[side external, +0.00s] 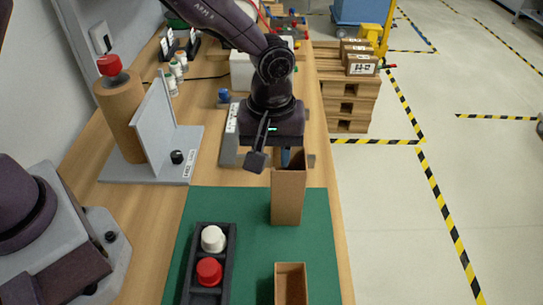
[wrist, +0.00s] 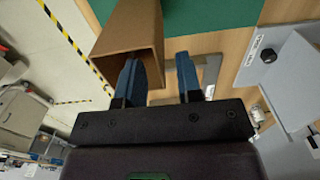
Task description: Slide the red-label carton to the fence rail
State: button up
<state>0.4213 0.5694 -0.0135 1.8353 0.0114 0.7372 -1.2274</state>
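A tall brown open-topped carton (side external: 288,197) stands upright on the far part of the green mat (side external: 322,240). A second open brown carton (side external: 290,284) stands nearer the front edge. No red label shows on either. My gripper (side external: 286,157) is at the first carton's top. In the wrist view my gripper (wrist: 160,80) has its blue fingers apart, one overlapping the opening of the carton (wrist: 127,30), the other outside its wall; contact cannot be told. A grey upright plate on a base (side external: 155,115), possibly the fence rail, stands to the left.
A black tray (side external: 208,250) holds a white-capped and a red-capped item. A brown cylinder with a red top (side external: 122,115) stands beside the grey plate. A grey bracket (side external: 230,140) is just left of my gripper. Stacked wooden crates (side external: 348,100) are beyond the table's right edge.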

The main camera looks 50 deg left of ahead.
jog(key=shift+f, duration=0.8)
grip_shut()
jog(key=w+a, duration=0.6)
jog(key=w, duration=0.1)
jog(key=shift+a, duration=0.4)
grip_release()
jog(key=shift+r, duration=0.15)
